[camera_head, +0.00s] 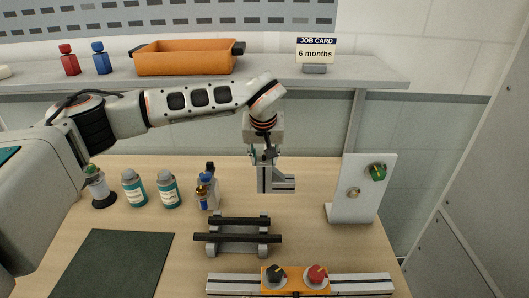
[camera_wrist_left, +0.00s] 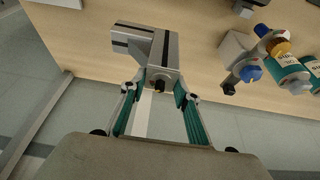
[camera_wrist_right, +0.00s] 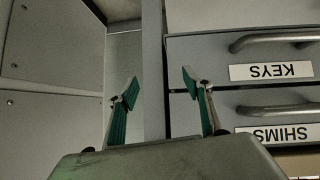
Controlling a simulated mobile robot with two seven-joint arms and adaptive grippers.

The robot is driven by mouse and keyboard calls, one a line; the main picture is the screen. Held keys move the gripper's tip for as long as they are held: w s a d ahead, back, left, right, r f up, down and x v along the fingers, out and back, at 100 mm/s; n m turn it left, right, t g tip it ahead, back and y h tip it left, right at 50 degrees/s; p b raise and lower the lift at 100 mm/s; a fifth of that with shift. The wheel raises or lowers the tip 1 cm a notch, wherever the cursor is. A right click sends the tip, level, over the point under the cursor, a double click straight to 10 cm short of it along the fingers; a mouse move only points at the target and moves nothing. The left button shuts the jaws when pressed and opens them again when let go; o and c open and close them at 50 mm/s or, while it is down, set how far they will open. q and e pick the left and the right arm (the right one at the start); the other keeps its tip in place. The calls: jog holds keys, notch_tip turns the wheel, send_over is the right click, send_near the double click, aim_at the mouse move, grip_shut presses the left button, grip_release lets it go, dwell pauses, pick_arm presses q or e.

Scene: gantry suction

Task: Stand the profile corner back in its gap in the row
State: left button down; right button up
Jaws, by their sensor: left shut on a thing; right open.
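The profile corner (camera_head: 264,180), a grey metal L-shaped piece with dark slots, hangs above the table in the middle of the head view. My left gripper (camera_head: 265,156) points down from above and is shut on its upper end. The left wrist view shows the profile corner (camera_wrist_left: 150,44) beyond the fingertips of my left gripper (camera_wrist_left: 158,92), clear of the bottles. My right gripper (camera_wrist_right: 160,85) is open and empty, in front of grey drawers; it is not in the head view. I cannot tell which gap belongs to the row.
Bottles with teal labels (camera_head: 168,190) and a small cluster (camera_head: 207,188) stand left. A black-barred rack (camera_head: 238,238) lies below the held piece, before a rail with knobs (camera_head: 230,285). A white upright panel (camera_head: 352,205) stands right. A dark green mat (camera_head: 115,262) lies front left.

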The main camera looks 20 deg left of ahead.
aim_at(264, 176)
pick_arm(q)
jog(key=shift+f, duration=3.4)
jog(key=c, duration=1.4)
grip_release()
jog(key=shift+c, duration=0.2)
jog(key=shift+s, duration=0.1)
